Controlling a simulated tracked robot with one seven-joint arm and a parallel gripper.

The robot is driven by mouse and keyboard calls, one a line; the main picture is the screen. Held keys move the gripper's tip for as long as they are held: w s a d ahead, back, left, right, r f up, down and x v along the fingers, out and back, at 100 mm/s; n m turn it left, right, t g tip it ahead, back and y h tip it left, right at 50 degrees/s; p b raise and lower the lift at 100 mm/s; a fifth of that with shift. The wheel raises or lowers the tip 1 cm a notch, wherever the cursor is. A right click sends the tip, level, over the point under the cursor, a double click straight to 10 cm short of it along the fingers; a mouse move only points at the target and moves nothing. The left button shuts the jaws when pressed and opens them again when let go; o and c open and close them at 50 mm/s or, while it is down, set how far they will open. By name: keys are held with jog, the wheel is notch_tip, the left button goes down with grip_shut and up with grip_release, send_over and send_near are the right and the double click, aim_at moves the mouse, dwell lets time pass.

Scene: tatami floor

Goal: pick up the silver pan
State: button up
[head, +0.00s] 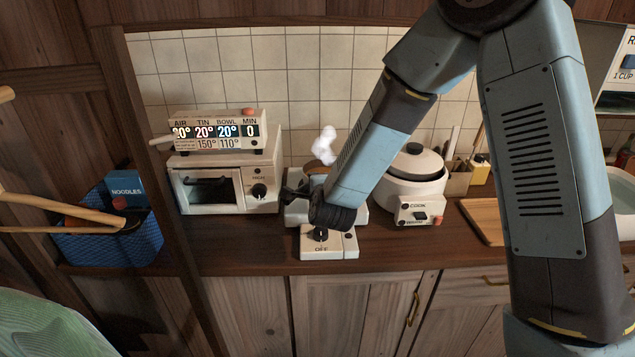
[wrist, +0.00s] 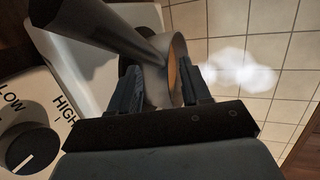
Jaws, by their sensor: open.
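The silver pan (wrist: 113,32) fills the upper middle of the wrist view. Its grey handle runs in from the upper left to a round wall with a brown inside. In the head view my arm hides most of it; a brown patch (head: 318,168) shows above a white hot plate (head: 345,247). My gripper (wrist: 158,88) is open, its fingers on either side of the pan near where handle and wall meet. I cannot tell whether they touch it.
A white toaster oven (head: 222,205) stands left of the hot plate and a rice cooker (head: 410,192) right of it. White steam (head: 324,145) rises above the pan before the tiled wall. A blue basket (head: 105,243) is at far left. Bare counter lies in front.

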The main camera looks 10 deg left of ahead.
jog(key=shift+x, duration=0.9)
jog(key=shift+d, duration=0.1)
jog(key=shift+c, duration=0.5)
grip_shut()
